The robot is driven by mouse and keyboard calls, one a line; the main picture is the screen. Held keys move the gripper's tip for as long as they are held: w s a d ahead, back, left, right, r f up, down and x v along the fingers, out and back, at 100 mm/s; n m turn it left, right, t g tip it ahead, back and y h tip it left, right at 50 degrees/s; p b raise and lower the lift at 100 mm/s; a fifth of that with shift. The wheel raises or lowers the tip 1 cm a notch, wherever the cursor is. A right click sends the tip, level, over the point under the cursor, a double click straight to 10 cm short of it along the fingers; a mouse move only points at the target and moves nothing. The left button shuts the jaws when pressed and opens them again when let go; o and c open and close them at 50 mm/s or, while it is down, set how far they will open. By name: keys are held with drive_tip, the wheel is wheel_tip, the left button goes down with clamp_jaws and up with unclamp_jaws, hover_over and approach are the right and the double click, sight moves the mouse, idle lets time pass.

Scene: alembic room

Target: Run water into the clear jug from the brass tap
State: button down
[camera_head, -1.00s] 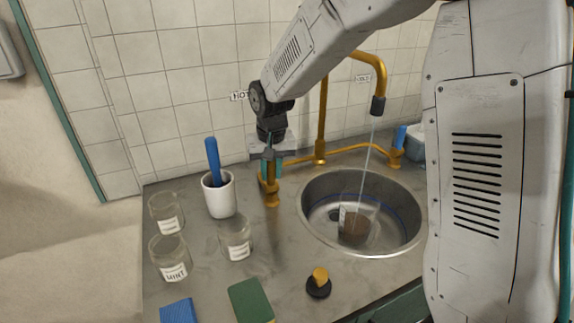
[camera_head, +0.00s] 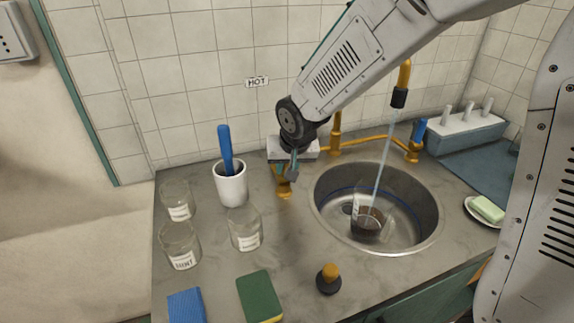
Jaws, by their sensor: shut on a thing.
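The brass tap (camera_head: 404,76) stands behind the sink, its spout with a black nozzle over the basin. A stream of water (camera_head: 384,150) runs from the nozzle down into the clear jug (camera_head: 372,199). The jug stands in the steel sink (camera_head: 425,222) and its lower part looks dark brown; the water level is hard to tell. My gripper (camera_head: 285,172) points down and is shut on the tap's left handle (camera_head: 284,188), below the HOT sign (camera_head: 257,82). The gripper hides most of that handle. The right handle (camera_head: 420,131) has a blue grip.
Left on the counter (camera_head: 210,270) are several labelled glass jars (camera_head: 181,246) and a white cup (camera_head: 231,186) with a blue-handled tool. A blue sponge (camera_head: 187,305), green sponge (camera_head: 259,296) and black stopper (camera_head: 328,279) lie in front. A soap dish (camera_head: 482,216) and blue rack (camera_head: 465,130) are right.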

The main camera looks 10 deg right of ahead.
drive_tip(key=c, duration=1.2)
unclamp_jaws()
drive_tip(key=shift+c, duration=0.2)
drive_tip(key=v, duration=0.7)
drive_tip(key=shift+r, duration=0.4)
drive_tip(key=shift+s, duration=0.1)
